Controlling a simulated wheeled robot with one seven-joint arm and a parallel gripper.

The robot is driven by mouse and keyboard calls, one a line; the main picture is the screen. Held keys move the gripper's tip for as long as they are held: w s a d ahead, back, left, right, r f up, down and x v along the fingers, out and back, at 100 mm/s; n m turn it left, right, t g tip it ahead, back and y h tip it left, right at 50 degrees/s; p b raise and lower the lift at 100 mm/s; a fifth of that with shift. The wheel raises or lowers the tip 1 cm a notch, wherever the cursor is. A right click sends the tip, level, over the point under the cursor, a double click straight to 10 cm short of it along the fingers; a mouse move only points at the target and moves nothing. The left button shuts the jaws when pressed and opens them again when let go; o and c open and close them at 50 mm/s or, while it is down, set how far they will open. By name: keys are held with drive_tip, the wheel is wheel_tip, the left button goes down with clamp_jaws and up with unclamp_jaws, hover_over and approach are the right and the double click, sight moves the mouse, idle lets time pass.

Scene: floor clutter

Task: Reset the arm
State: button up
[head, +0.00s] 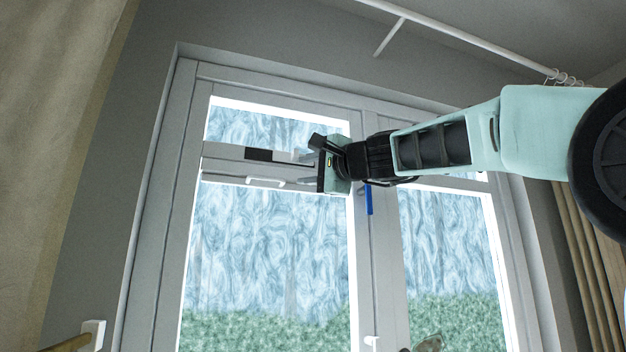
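My arm reaches in from the right edge of the head view, raised and roughly level, in front of a window. My gripper (266,168) is at its end and points left. Its two fingers look spread, one above the other, with a gap between them. The upper finger has a dark tip; the lower one is pale and hard to tell from the white window frame behind. I see nothing held between them.
A white-framed window (183,170) fills the middle, with a blue object (369,199) below my wrist. A curtain (60,130) hangs at left; a white rail (460,34) with rings runs overhead. The floor is out of view.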

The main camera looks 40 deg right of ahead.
drive_tip(key=shift+v, duration=0.75)
drive_tip(key=w+a+f+n+g+y, duration=0.25)
drive_tip(key=a+f, duration=0.25)
drive_tip(key=f, duration=0.3)
drive_tip(key=w+a+f+n+g+y, duration=0.1)
drive_tip(key=w+a+f+n+g, duration=0.15)
drive_tip(key=a+f, duration=0.4)
drive_tip(key=s+a+f+n+g, duration=0.35)
drive_tip(key=a+f, duration=0.25)
drive_tip(key=f, duration=0.5)
drive_tip(key=s+a+f+n+g, duration=0.25)
drive_tip(key=a+f+g, duration=0.2)
drive_tip(key=f, duration=0.65)
drive_tip(key=s+a+f+n+g, duration=0.2)
drive_tip(key=s+a+f+n, duration=0.1)
drive_tip(key=s+f, duration=0.3)
drive_tip(key=s+a+f+n+g, duration=0.2)
drive_tip(key=s+f+n, duration=0.15)
drive_tip(key=f, duration=0.45)
drive_tip(key=s+d+f+n+g+h, duration=0.3)
drive_tip(key=s+f+n, duration=0.3)
drive_tip(key=s+f, duration=0.5)
drive_tip(key=s+h, duration=0.1)
drive_tip(key=s, duration=0.3)
drive_tip(key=shift+f+h, duration=0.25)
drive_tip(key=shift+h, duration=0.1)
drive_tip(key=shift+n, duration=0.25)
